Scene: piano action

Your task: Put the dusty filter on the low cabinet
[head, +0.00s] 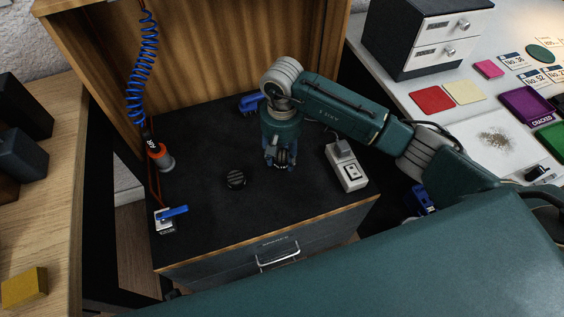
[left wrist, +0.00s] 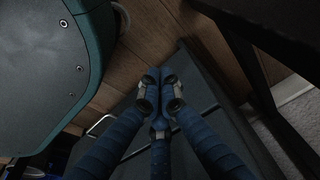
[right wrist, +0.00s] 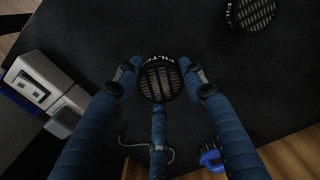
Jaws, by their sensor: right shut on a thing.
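My right gripper (head: 280,163) is shut on a round black filter (right wrist: 158,77), which has pale, greyish slats and white lettering on its rim. It holds the filter low over the black top of the low cabinet (head: 205,220); whether the filter touches the top I cannot tell. A second round dark filter (head: 235,180) lies on the cabinet top, left of my right gripper in the head view. It also shows at the top of the right wrist view (right wrist: 252,12). My left gripper (left wrist: 160,80) shows only in its own wrist view, its fingers close together with nothing visible between them.
A white switch box (head: 347,168) stands right of my right gripper. A blue clamp-like tool (head: 246,103) lies behind it. The front of the cabinet top is clear.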

